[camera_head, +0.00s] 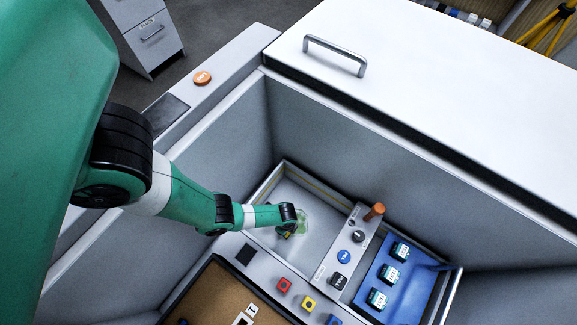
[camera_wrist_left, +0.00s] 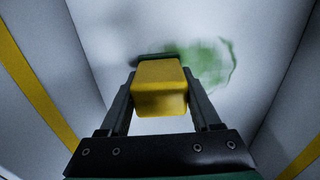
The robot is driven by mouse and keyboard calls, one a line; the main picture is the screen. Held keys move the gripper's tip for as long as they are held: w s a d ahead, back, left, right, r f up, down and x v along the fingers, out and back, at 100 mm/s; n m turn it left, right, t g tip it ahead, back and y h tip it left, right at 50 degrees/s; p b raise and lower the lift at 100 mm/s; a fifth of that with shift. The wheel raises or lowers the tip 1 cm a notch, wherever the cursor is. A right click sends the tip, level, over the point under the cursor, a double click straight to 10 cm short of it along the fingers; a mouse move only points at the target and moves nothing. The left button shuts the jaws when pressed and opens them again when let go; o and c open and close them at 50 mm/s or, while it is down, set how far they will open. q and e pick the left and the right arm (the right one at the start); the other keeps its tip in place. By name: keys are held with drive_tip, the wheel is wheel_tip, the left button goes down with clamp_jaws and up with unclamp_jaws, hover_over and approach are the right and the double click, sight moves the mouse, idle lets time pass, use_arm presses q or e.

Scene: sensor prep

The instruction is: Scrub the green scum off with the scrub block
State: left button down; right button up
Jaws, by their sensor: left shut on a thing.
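The scrub block (camera_wrist_left: 160,88) is yellow with a dark green far face. My left gripper (camera_wrist_left: 158,95) is shut on it in the left wrist view. The green scum (camera_wrist_left: 213,62) is a smeared patch on the pale surface, beside and beyond the block. In the head view my left gripper (camera_head: 290,232) reaches down into a shallow bay, and the scum (camera_head: 303,222) shows at its right side. The block is mostly hidden there. I cannot tell for certain whether it touches the surface. My right gripper is not in view.
A panel with knobs and an orange-brown handle (camera_head: 374,212) stands right of the bay. A blue tray (camera_head: 412,285) holds several labelled items. Red (camera_head: 284,285) and yellow (camera_head: 308,304) buttons and a cork board (camera_head: 215,295) are in front. High grey walls (camera_head: 350,150) surround the work area.

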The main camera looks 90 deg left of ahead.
use_arm(q)
drive_tip(key=shift+w+a+r, duration=0.1)
drive_tip(key=shift+w+a, duration=0.9)
drive_tip(key=shift+a, duration=0.25)
drive_tip(key=shift+w+a+b, duration=0.7)
drive_tip(key=shift+w+a, duration=0.35)
drive_tip(key=shift+a, duration=0.25)
drive_tip(key=shift+w+a+f+b, duration=0.15)
drive_tip(key=shift+w+a+b, duration=0.2)
drive_tip(key=shift+w+a, duration=0.15)
drive_tip(key=shift+w+a+f+b, duration=0.15)
drive_tip(key=shift+w+a+b, duration=0.2)
drive_tip(key=shift+a, duration=0.25)
drive_tip(key=shift+w+a, duration=0.1)
drive_tip(key=shift+w, duration=0.05)
drive_tip(key=shift+w+a+r, duration=0.2)
drive_tip(key=shift+w+a, duration=0.1)
drive_tip(key=shift+a, duration=0.2)
drive_tip(key=shift+s+d, duration=0.2)
drive_tip(key=shift+d, duration=0.1)
drive_tip(key=shift+s+d+r+p, duration=0.1)
drive_tip(key=shift+s+d+p, duration=0.35)
drive_tip(key=shift+d+p, duration=0.15)
drive_tip(key=shift+s+d+p, duration=0.3)
drive_tip(key=shift+s+d, duration=0.3)
drive_tip(key=shift+d, duration=0.15)
